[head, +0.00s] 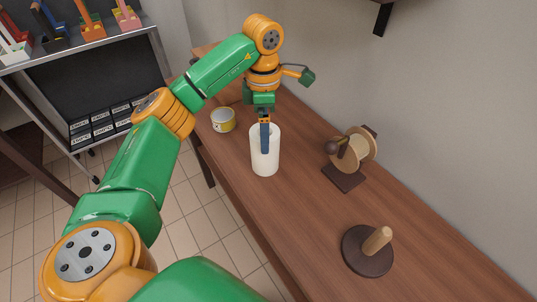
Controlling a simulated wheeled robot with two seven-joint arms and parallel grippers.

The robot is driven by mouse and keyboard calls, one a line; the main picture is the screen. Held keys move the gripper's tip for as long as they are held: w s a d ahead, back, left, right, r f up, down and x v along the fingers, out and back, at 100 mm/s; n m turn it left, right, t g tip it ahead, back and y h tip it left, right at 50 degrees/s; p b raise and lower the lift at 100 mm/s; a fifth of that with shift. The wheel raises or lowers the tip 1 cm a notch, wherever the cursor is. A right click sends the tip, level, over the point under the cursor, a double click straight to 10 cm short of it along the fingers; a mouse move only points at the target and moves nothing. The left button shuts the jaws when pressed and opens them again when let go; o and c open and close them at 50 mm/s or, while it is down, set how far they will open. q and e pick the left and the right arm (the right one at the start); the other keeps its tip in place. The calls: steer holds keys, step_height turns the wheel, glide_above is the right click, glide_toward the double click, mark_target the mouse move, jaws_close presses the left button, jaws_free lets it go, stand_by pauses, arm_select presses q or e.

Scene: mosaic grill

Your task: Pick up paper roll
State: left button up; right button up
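The white paper roll (266,162) stands upright on the wooden counter, near its left edge. My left gripper (265,138) points down at the top of the roll, and one blue-grey finger overlaps the roll's near upper side. The other finger is hidden, so I cannot tell whether the gripper is closed on the roll or whether it touches it. The roll's top is partly covered by the gripper. My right gripper is not in view.
The wooden counter (310,215) runs along the wall. On it are a yellow-and-white pot (223,120), a wooden spool on a dark stand (357,149) and a round dark base with a wooden peg (368,251). A metal rack (100,47) stands at upper left.

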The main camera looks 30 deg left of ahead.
arm_select(q)
step_height(320, 180, down, 9)
steer(key=shift+r, duration=0.2)
steer(key=c, duration=1.3)
